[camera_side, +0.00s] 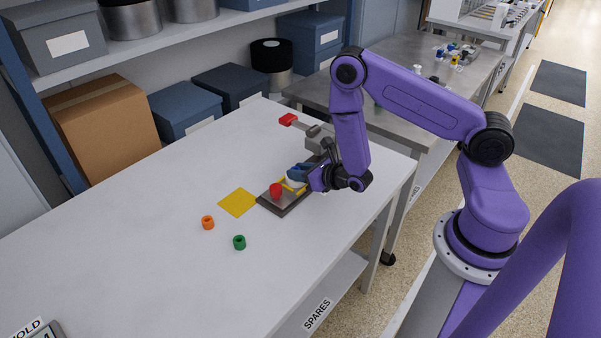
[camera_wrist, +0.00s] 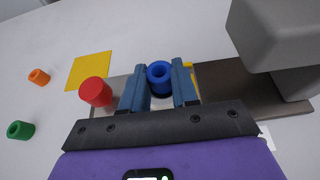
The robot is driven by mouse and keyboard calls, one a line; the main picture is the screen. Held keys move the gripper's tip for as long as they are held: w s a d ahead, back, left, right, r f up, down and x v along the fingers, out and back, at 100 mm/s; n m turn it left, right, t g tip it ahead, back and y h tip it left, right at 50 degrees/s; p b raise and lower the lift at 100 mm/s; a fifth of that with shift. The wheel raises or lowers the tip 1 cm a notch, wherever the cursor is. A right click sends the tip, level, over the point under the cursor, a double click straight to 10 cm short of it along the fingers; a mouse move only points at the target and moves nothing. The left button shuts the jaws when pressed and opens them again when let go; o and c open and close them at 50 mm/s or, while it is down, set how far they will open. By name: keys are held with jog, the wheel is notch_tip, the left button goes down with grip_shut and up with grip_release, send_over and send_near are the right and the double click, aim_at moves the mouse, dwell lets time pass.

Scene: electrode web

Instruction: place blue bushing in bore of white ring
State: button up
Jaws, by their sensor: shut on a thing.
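In the wrist view, the blue bushing (camera_wrist: 160,76) sits between the two blue fingers of my gripper (camera_wrist: 158,88), with its round hole facing up. My gripper is shut on it, over the dark metal base plate (camera_wrist: 245,101). In the side view, my gripper (camera_side: 298,173) is low over the same plate (camera_side: 285,208), and its fingers hide the bushing.
A red cylinder (camera_wrist: 95,92) stands on the plate, left of my fingers. A grey press body (camera_wrist: 275,38) with a red handle (camera_side: 288,120) rises beside the gripper. A yellow square (camera_side: 238,202), an orange bushing (camera_side: 208,222) and a green bushing (camera_side: 239,242) lie on the white table.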

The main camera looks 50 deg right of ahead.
jog(key=shift+s+f, duration=0.2)
jog(key=shift+f, duration=0.15)
